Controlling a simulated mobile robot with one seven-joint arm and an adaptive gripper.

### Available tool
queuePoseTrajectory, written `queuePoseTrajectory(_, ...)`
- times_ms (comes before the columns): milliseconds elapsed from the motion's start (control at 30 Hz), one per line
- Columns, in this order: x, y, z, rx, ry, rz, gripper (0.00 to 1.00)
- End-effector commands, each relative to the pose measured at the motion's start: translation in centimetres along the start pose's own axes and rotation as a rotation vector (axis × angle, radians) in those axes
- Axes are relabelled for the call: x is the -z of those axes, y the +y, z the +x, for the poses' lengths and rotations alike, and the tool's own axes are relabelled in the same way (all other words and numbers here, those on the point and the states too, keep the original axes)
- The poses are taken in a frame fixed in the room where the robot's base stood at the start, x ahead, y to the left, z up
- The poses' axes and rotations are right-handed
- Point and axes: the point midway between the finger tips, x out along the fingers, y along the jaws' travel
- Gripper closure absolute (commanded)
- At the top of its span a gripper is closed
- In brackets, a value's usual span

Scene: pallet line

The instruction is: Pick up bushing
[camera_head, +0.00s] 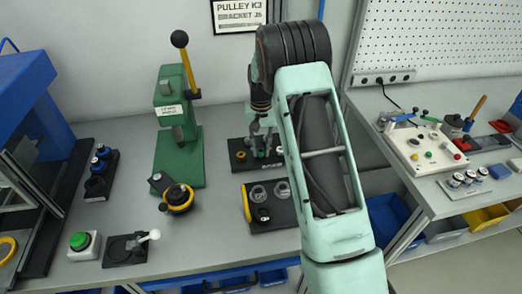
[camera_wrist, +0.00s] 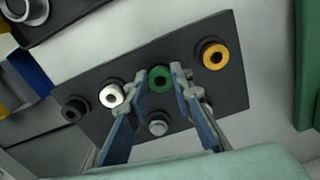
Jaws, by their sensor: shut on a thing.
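A green bushing (camera_wrist: 159,78) with a dark bore is between the two fingertips of my gripper (camera_wrist: 159,80) in the wrist view. The gripper is shut on it, with one finger on each side. The bushing is at the dark holder plate (camera_wrist: 232,97); I cannot tell if it is lifted off it. The plate also bears a yellow bushing (camera_wrist: 215,56), a white bushing (camera_wrist: 111,95) and a black bushing (camera_wrist: 75,110). In the head view my gripper (camera_head: 262,145) is low over the same plate (camera_head: 237,166), and the arm hides part of it.
A grey metal piece (camera_wrist: 158,127) shows between my fingers. A dark tray (camera_head: 283,214) with round parts lies in front of the plate. A green lever press (camera_head: 178,150) stands to the left. A second table with a white fixture (camera_head: 425,147) is at right.

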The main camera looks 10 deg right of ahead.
Motion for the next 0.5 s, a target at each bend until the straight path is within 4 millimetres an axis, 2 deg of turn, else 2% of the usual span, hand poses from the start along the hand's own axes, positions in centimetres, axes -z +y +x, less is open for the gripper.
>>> queuePoseTrajectory(233,-0.1,0.1,-3.1,0.001,0.004,0.001,0.9)
queuePoseTrajectory(367,-1.7,0.8,-5.0,0.001,0.004,0.002,0.9)
queuePoseTrajectory(500,-3.8,1.7,-7.7,0.001,0.005,0.002,0.9)
